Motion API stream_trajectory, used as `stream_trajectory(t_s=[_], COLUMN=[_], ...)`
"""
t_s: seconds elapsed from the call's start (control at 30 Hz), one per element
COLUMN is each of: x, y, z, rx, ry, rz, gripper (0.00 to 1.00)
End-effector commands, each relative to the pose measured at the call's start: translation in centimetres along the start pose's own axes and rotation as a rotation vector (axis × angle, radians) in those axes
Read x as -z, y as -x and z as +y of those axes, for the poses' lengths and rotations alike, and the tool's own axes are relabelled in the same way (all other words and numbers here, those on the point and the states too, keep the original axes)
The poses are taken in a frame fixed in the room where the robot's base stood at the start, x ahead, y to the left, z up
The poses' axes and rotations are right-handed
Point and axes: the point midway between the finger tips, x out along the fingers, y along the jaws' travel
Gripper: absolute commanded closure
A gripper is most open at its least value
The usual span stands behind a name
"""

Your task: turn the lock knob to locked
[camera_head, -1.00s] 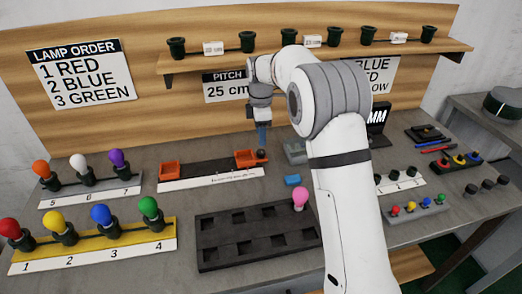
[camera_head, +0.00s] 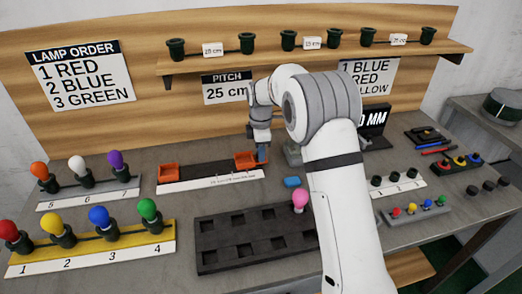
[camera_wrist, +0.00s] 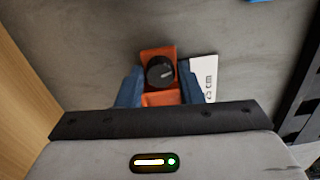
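The lock knob (camera_wrist: 160,71) is a round black knob with a pale pointer line, on an orange end block (camera_wrist: 160,98). In the head view the orange block (camera_head: 243,159) is at the right end of the ruled fixture, and the knob is hidden there by my gripper. My gripper (camera_head: 261,153) points down at this block. In the wrist view my gripper (camera_wrist: 161,86) has its two blue fingers apart, one on each side of the knob. Gaps show between fingers and knob. I cannot tell their exact height against the knob.
A second orange block (camera_head: 167,172) is at the fixture's left end, and a white ruler strip (camera_head: 212,181) runs along its front. A grey block (camera_head: 293,153) and a small blue block (camera_head: 292,182) are to the right. A dark tray (camera_head: 255,240) with a pink bulb lies in front.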

Motion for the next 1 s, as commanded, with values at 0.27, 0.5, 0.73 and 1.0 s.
stream_trajectory(t_s=[0.27,0.5,0.73,1.0], x=[0.04,0.07,0.09,0.12], y=[0.04,0.20,0.22,0.12], z=[0.02,0.03,0.07,0.10], rx=[-0.001,-0.001,-0.003,-0.004], ry=[0.001,-0.048,-0.227,-0.273], rz=[0.000,0.000,0.001,0.001], gripper=[0.90,0.96,0.96,0.96])
